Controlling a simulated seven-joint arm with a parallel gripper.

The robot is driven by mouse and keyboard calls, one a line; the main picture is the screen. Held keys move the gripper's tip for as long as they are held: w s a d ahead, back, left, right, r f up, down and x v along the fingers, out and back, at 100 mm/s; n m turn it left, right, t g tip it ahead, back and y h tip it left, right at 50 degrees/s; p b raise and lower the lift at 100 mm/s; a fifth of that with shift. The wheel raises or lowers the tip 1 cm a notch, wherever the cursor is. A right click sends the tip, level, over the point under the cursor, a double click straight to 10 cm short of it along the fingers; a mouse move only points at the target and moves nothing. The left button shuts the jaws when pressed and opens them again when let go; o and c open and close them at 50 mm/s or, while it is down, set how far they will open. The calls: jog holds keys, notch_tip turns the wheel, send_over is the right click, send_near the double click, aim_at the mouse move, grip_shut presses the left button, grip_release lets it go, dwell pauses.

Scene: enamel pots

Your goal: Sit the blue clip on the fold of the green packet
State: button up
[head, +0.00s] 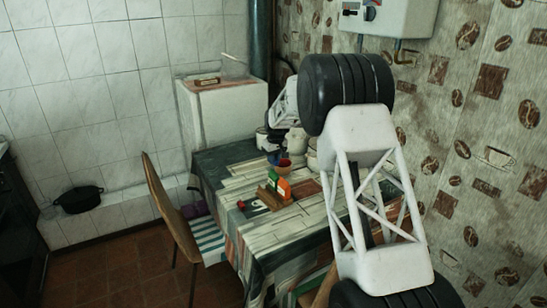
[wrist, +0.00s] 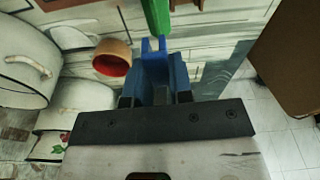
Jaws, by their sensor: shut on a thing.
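My gripper (wrist: 156,96) is shut on the blue clip (wrist: 152,74), which sits between its dark fingers in the wrist view. The clip's forked end points toward the green packet (wrist: 156,16), which shows as a narrow green strip at the top. The clip's prongs lie just short of the strip's end in the picture; I cannot tell if they touch. In the head view, the green packet (head: 272,180) stands on the table beside an orange packet (head: 284,189). A small blue patch, probably the clip (head: 273,157), shows just behind them.
A cup with a red inside (wrist: 113,64) stands left of the clip in the wrist view. White enamel pots (wrist: 28,58) stand farther left. The plank-patterned table (head: 260,233) has free room at the front. A chair (head: 170,208) stands at its left side.

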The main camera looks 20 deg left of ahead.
jog(key=shift+f, duration=1.65)
jog(key=shift+f, duration=1.3)
dwell(1.4)
jog(key=o, duration=0.9)
jog(key=shift+s+d+r, duration=0.15)
jog(key=shift+r, duration=1.15)
jog(key=shift+s+d+r, duration=0.1)
jog(key=shift+d+r, duration=0.05)
jog(key=shift+r, duration=1.15)
jog(key=shift+s+d+r, duration=0.15)
jog(key=shift+r, duration=1.15)
jog(key=shift+d, duration=0.1)
